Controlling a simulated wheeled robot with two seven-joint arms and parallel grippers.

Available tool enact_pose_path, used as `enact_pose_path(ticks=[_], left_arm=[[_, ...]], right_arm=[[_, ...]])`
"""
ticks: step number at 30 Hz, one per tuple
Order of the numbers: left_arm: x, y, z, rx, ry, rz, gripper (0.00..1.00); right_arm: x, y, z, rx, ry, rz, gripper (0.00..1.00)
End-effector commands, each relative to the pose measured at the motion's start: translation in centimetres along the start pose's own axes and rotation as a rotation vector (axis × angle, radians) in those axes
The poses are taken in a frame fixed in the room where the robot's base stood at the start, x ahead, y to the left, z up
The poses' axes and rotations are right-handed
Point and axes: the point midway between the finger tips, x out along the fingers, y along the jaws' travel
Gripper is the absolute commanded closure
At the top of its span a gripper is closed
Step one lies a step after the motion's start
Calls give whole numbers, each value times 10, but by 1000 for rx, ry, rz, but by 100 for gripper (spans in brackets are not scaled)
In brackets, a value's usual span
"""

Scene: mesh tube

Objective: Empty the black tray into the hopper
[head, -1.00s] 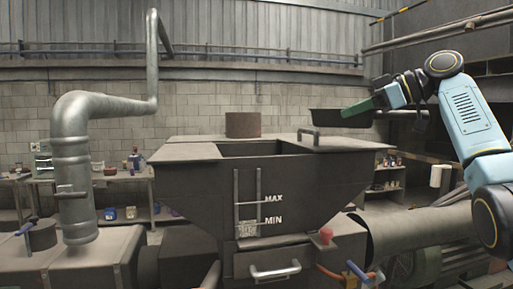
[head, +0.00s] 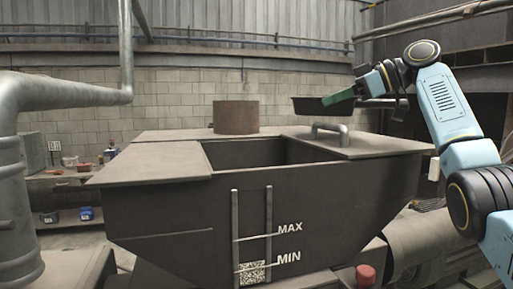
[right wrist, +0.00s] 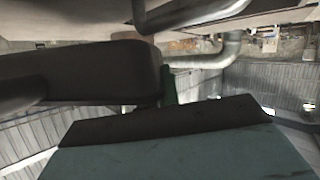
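The black tray (head: 310,106) is held up level above the right rear of the hopper (head: 335,195), to the right of its opening. My right gripper (head: 338,97) has green fingers and is shut on the tray's right side. In the right wrist view the tray (right wrist: 85,70) is a large dark shape at left, with a green finger (right wrist: 168,84) beside it. The tray's contents cannot be seen. The hopper is a dark grey box with an open top and MAX and MIN marks on its front. My left gripper is out of view.
Flat lid panels (head: 160,162) flank the hopper opening. A bent metal handle (head: 329,131) stands on the right panel below the tray, and a brown cylinder (head: 235,117) stands behind. A thick grey pipe (head: 55,93) is at left. A red knob (head: 365,275) sits low at front right.

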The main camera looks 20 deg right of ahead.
Motion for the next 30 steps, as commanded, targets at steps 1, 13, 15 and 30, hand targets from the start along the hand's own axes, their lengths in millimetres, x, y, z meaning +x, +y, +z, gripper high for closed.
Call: enact_pose_path(ticks=[1,13,15,30], left_arm=[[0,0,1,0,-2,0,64],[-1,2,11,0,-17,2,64],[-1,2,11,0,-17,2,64],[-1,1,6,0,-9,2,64]], right_arm=[[-1,0,-2,-4,4,2,100],[-1,-1,-3,-15,-3,6,100],[-1,-2,-4,-29,-12,10,100],[0,-11,-13,-119,-63,39,100]])
